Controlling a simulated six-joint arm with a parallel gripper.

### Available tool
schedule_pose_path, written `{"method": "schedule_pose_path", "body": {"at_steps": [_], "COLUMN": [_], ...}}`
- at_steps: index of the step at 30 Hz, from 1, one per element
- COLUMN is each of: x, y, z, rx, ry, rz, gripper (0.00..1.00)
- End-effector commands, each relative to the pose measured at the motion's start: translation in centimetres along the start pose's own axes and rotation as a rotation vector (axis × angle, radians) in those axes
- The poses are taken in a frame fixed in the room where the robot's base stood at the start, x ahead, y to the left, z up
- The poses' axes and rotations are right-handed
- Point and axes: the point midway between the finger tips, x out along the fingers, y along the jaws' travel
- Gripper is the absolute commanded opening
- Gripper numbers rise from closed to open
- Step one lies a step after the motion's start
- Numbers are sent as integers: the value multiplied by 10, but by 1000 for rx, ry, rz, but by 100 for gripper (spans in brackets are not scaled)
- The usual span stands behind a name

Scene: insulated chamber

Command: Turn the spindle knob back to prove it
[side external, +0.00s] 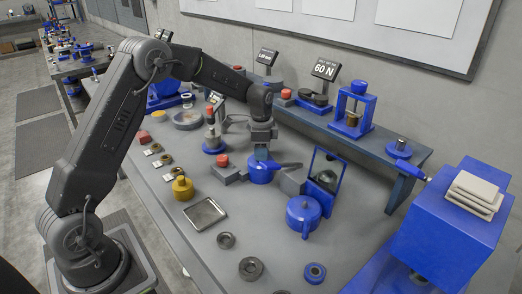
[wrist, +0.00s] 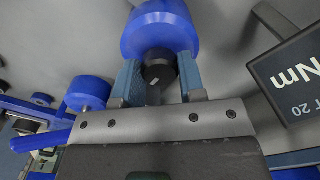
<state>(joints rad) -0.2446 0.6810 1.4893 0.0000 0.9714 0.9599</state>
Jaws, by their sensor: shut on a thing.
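The spindle knob (wrist: 158,72) is a dark round knob with a small white mark, seen in the wrist view in front of a round blue body (wrist: 160,30). My gripper (wrist: 157,78) has one blue-grey finger on each side of the knob and is shut on it. In the side view my gripper (side external: 262,153) points down at a low blue fixture (side external: 260,173) on the grey bench, and the knob is hidden there.
A display reading Nm (wrist: 298,72) is close on the right in the wrist view. In the side view, a grey block (side external: 229,175) with a red top and a blue-framed panel (side external: 325,178) flank the fixture. A metal tray (side external: 204,214) and several rings lie nearer on the bench.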

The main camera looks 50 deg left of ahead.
Motion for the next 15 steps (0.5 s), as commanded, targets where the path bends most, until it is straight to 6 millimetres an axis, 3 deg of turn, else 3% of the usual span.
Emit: {"method": "schedule_pose_path", "body": {"at_steps": [15], "x": [0], "y": [0], "z": [0], "rx": [71], "ry": [1], "rz": [-1], "gripper": [13]}}
